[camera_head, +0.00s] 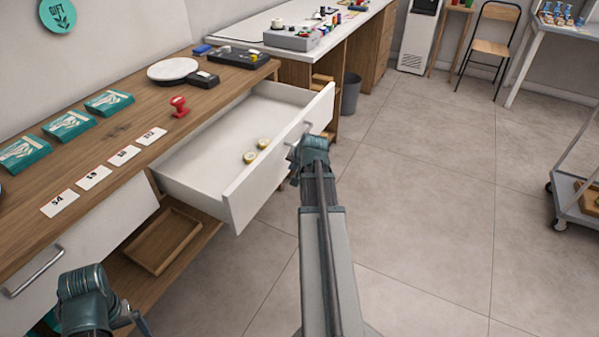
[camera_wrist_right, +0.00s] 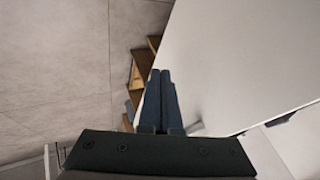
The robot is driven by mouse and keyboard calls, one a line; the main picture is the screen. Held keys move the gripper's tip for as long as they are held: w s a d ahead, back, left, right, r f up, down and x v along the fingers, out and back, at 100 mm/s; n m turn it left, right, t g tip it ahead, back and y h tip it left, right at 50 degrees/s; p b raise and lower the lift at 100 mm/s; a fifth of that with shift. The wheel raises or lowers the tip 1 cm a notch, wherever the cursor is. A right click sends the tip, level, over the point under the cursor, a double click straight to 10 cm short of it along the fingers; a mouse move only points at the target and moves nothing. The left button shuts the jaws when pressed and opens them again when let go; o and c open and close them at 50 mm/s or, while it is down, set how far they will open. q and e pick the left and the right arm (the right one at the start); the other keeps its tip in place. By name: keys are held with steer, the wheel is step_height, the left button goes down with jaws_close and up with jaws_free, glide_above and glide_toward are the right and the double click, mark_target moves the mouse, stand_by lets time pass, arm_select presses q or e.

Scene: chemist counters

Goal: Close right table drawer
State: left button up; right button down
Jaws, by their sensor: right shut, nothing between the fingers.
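The right table drawer (camera_head: 205,151) is white and stands pulled far out from under the wooden counter. Its front panel (camera_head: 280,155) has a metal handle (camera_head: 306,128), partly hidden by my right arm. My right gripper (camera_head: 297,158) is at the outer side of this panel, near the handle; its fingers are mostly hidden in the head view. In the right wrist view its two fingers (camera_wrist_right: 161,76) are together and empty, beside a large white panel (camera_wrist_right: 240,55). I cannot tell whether they touch it. My left gripper (camera_head: 130,318) is at the lower left, partly cut off, its fingers unclear.
A wooden tray (camera_head: 163,240) sits on the shelf below. The counter (camera_head: 110,130) holds price cards, teal packs, a red stamp (camera_head: 179,106) and a scale (camera_head: 173,69). A grey bin (camera_head: 350,93) stands beyond.

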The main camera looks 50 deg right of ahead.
steer(key=shift+w+a+r, duration=0.1)
steer(key=shift+w+a, duration=0.1)
steer(key=shift+w, duration=0.45)
steer(key=shift+w+a+r, duration=0.1)
steer(key=shift+w+a, duration=0.05)
steer(key=shift+w, duration=0.5)
steer(key=shift+w, duration=0.1)
glide_above(225, 156)
